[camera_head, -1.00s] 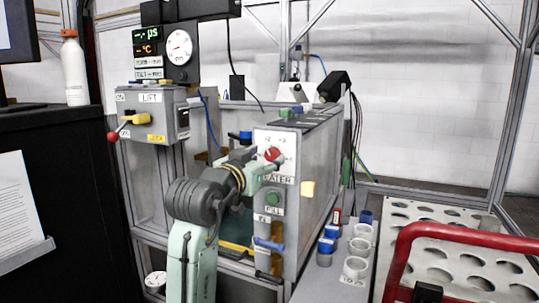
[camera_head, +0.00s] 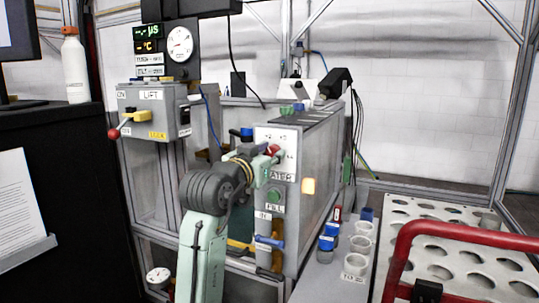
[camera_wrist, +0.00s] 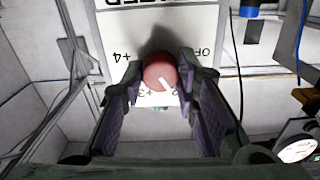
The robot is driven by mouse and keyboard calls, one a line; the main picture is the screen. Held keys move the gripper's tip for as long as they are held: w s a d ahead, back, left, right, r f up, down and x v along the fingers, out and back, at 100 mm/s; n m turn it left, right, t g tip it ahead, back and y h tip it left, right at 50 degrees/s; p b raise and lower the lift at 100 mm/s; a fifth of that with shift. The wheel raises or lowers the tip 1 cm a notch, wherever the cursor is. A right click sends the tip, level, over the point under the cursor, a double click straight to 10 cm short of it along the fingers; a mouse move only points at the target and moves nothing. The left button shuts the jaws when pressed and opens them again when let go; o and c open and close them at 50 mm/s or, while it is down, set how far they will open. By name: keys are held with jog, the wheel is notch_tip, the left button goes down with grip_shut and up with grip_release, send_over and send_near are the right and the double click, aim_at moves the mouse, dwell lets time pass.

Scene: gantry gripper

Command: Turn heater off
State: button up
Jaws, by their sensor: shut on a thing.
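The heater knob is a round red dial (camera_wrist: 158,70) on a white label plate (camera_wrist: 122,45) on the front of the grey tank unit. In the wrist view the lettering is upside down, with +4 at the left, +3 below and OFF at the upper right. The knob's white pointer slants to the lower right, towards the partly hidden +2 mark. My gripper (camera_wrist: 162,76) is shut on the knob, a finger on each side. In the head view my gripper (camera_head: 270,157) covers much of the knob (camera_head: 273,149).
Below the knob are a green FILL button (camera_head: 274,197) and a blue-handled valve (camera_head: 269,241). A lift box (camera_head: 152,113) with a red-tipped lever is at the left. Blue-capped bottles, white cups and a red rail (camera_head: 465,232) are at the right.

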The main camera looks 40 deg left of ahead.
grip_shut()
jog(key=shift+n+p, duration=0.3)
jog(key=n+p, duration=0.4)
jog(key=shift+r, duration=0.2)
jog(key=n+p, duration=0.4)
jog(key=shift+n, duration=0.4)
jog(key=shift+f+n+p, duration=0.15)
jog(key=shift+n+p, duration=0.75)
jog(key=shift+n, duration=0.3)
jog(key=shift+f, duration=0.1)
